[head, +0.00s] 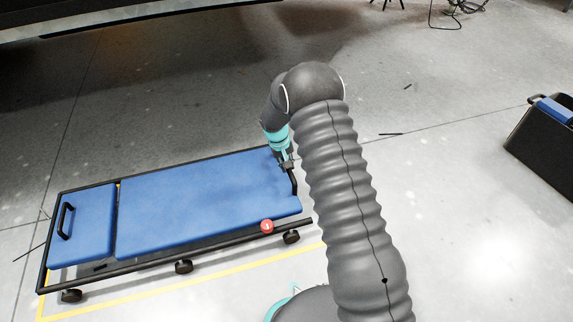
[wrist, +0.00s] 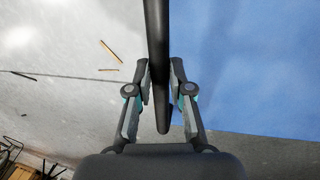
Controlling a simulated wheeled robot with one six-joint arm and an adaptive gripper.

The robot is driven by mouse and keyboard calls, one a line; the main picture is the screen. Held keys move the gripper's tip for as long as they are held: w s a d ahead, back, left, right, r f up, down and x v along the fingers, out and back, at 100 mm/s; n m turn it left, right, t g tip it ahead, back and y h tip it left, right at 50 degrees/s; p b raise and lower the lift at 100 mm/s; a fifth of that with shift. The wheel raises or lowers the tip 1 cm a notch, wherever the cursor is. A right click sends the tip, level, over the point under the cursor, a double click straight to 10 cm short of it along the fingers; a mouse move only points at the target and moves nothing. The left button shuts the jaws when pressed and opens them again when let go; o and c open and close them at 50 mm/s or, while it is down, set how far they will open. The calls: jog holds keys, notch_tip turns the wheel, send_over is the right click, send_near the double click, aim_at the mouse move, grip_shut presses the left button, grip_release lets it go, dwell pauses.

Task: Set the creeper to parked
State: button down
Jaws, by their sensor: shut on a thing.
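The creeper (head: 200,200) is a low blue padded board on a black frame with small black casters, standing on the floor at the lower left in the head view. A black bar handle (head: 294,184) is at its right end. My gripper (head: 287,162) is at that right end and shut on the handle. In the wrist view the bar (wrist: 157,35) runs between the two fingers, with the blue pad (wrist: 250,70) to the right. My arm may hide part of the floor at the creeper's right.
A yellow floor line (head: 210,287) runs along the creeper's near side and shows at its left end. A red round marker (head: 267,227) is on the near frame edge. A dark box (head: 545,135) stands at the far right. Open floor lies behind the creeper.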

jog(key=shift+a, duration=0.25)
jog(key=c, duration=1.1)
grip_release()
jog(key=shift+a, duration=0.25)
jog(key=shift+o, duration=0.2)
jog(key=shift+d, duration=0.1)
jog(key=shift+d, duration=0.1)
jog(key=shift+r, duration=0.3)
notch_tip(320, 180, up, 11)
jog(key=a, duration=0.2)
jog(key=shift+s+a, duration=0.15)
jog(key=shift+s, duration=0.15)
jog(key=shift+r, duration=0.1)
